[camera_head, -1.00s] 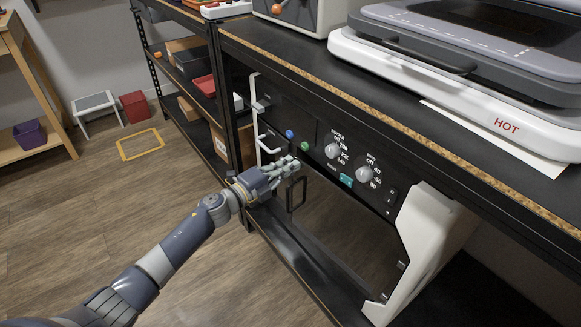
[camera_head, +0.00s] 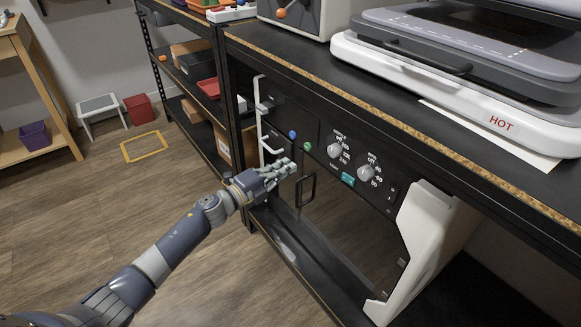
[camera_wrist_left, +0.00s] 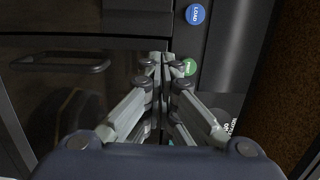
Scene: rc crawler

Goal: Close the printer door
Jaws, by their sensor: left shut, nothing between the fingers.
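The printer (camera_head: 318,143) is a black machine with white side brackets under the black bench. Its dark, glossy door (camera_head: 350,232) is in the lower front and looks upright, close to the frame; I cannot tell whether it is fully flush. The black door handle (camera_head: 306,189) also shows in the left wrist view (camera_wrist_left: 60,63). My left gripper (camera_head: 288,168) is shut and empty, just left of the handle in the head view, in front of the upper door edge. In the left wrist view its fingertips (camera_wrist_left: 167,60) are near the green button. My right gripper is not in view.
Knobs (camera_head: 366,173) and blue and green buttons (camera_head: 307,147) are on the panel above the door. A heat press marked HOT (camera_head: 440,95) stands on the bench (camera_head: 290,58). Shelves stand behind.

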